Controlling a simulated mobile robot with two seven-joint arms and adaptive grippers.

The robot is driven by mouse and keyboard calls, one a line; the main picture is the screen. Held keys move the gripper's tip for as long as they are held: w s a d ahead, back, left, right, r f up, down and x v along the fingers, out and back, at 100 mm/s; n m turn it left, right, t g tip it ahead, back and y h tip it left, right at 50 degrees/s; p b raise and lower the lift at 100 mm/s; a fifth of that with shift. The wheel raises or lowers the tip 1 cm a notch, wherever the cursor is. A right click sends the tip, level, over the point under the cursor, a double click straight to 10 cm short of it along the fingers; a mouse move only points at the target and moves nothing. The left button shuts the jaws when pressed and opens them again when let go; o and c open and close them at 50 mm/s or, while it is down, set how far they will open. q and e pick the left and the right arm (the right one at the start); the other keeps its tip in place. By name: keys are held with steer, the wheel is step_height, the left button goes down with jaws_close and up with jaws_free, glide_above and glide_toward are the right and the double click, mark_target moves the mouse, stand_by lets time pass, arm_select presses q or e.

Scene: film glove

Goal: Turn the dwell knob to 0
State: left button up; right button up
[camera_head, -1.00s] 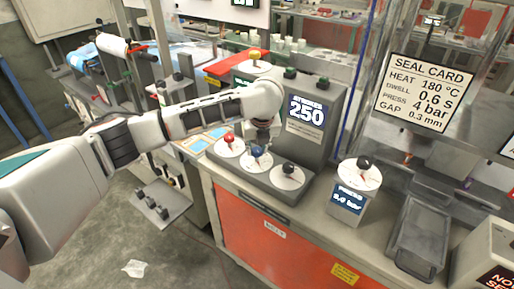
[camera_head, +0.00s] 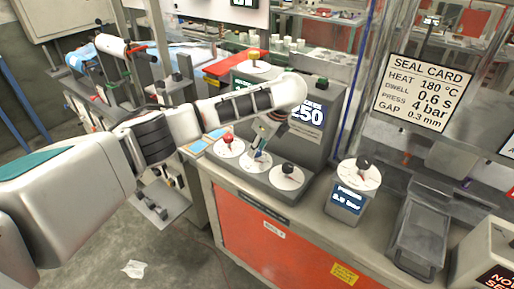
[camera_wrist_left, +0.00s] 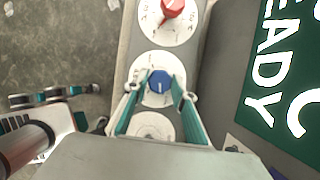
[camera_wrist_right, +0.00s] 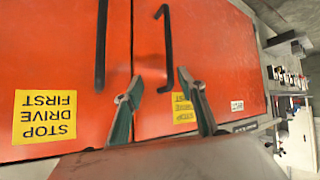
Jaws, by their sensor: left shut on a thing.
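The control panel has a red knob (camera_head: 227,139), a blue knob (camera_wrist_left: 160,82) and a black knob (camera_head: 288,169), each on a white dial. No dwell label is legible on these dials. My left gripper (camera_head: 260,148) reaches down over the middle dial (camera_wrist_left: 145,66). Its fingers stand on either side of the blue knob and are shut on it. A pale mark shows on the blue knob, but the dial's numbers are too small to read. My right gripper (camera_wrist_right: 162,92) is open and empty in front of orange cabinet doors (camera_wrist_right: 220,50).
A pressure unit (camera_head: 347,199) with its own black knob stands right of the panel. A grey tray (camera_head: 417,235) lies farther right. The seal card (camera_head: 425,93) lists dwell 0.6 s. The panel's upright display housing (camera_head: 325,135) stands close behind my left gripper.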

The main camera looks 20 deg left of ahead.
arm_select(q)
steer(key=n+g, duration=0.2)
steer(key=n, duration=0.3)
steer(key=shift+w, duration=0.1)
stand_by(0.4)
steer(key=o, duration=1.1)
steer(key=v, duration=1.2)
steer(key=shift+d, duration=0.15)
